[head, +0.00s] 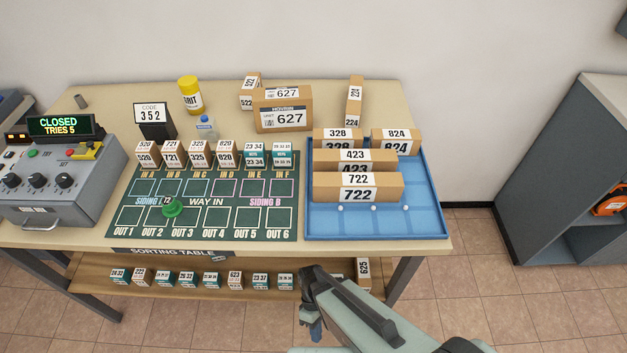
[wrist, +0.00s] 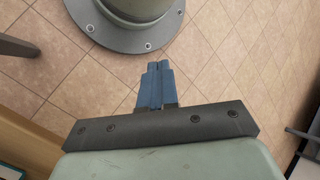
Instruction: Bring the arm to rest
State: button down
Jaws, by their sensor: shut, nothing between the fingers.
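My gripper (wrist: 157,68) shows in the wrist view with its two blue fingers together and nothing between them. It points down toward the tiled floor, close to the round grey base plate that is mine. In the head view my gripper (head: 314,331) hangs in front of the sorting table (head: 430,215), below the tabletop and before its lower shelf. My forearm comes in from the bottom right. The gripper touches nothing that I can see.
A blue tray (head: 425,227) holds several numbered cartons. A green mat (head: 115,232) bears small boxes and a green knob-like piece (head: 173,209). A grey console (head: 50,190) reads CLOSED, TRIES 5. A grey cabinet (head: 560,150) stands right. Floor between is clear.

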jog(key=s+d+f+m+y, duration=0.1)
jog(key=d+m, duration=1.1)
jog(key=d, duration=0.4)
jog(key=shift+s+d+t, duration=0.15)
jog(key=shift+s+t, duration=0.15)
jog(key=shift+s, duration=0.1)
dwell(1.9)
